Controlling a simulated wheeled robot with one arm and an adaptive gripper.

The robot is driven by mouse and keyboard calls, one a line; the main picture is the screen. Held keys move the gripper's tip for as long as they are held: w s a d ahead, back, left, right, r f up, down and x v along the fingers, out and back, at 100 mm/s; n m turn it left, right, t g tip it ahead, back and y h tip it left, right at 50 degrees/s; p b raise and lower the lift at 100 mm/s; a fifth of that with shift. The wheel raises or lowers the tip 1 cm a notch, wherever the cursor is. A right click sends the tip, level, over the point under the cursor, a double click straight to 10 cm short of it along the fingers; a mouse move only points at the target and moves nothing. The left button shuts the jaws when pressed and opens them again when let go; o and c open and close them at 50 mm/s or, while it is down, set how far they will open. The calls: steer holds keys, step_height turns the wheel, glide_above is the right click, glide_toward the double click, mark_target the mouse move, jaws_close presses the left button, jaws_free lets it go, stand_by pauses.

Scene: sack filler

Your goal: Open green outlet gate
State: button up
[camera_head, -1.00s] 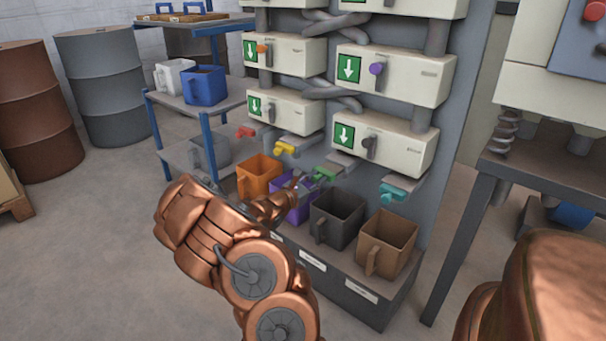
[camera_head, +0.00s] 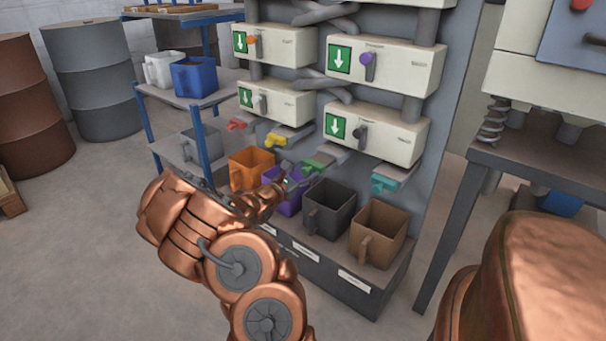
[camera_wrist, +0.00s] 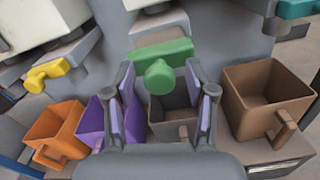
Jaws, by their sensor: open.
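The green outlet gate (camera_head: 318,163) sits under the lower right hopper box, between the yellow and teal gates. In the wrist view its green plate and rounded knob (camera_wrist: 160,76) are straight ahead, with the knob pointing toward me. My gripper (camera_wrist: 165,92) is open, with one finger on each side of the knob as seen from the wrist. I cannot tell whether the fingertips reach as far as the knob; no contact shows. In the head view my gripper (camera_head: 288,182) is below and left of the green gate, partly hidden by my wrist.
Orange (camera_head: 251,170), purple (camera_head: 290,205), dark grey (camera_head: 329,209) and brown (camera_head: 379,233) bins stand on the ledge below. Yellow (camera_head: 276,140), red (camera_head: 236,125) and teal (camera_head: 384,184) gates are close by. A dark table (camera_head: 540,165) stands at right.

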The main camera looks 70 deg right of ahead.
steer(key=v, duration=1.2)
stand_by(0.4)
stand_by(0.3)
steer(key=s+a+r+m+g+y+p, duration=0.1)
steer(key=s+a+r+m+y+p, duration=0.15)
steer(key=a+r+m+p, duration=0.75)
steer(key=s+a+r+m+g+y+p, duration=0.1)
steer(key=s+a+r+g+y+p, duration=0.3)
steer(key=r, duration=1.1)
steer(key=a+r+t+y+p, duration=0.3)
steer(key=a+r+p, duration=0.3)
steer(key=a, duration=0.7)
steer(key=a+r+t+y+p, duration=0.3)
steer(key=a+r+p, duration=0.3)
steer(key=a+p, duration=0.4)
steer(key=a+r+t+y+p, duration=0.3)
steer(key=a+r+p, duration=0.3)
steer(key=a, duration=1)
steer(key=shift+w+r+t+y+p, duration=0.3)
steer(key=shift+y+p, duration=0.35)
steer(key=shift+p, duration=0.4)
steer(key=shift+a, duration=0.1)
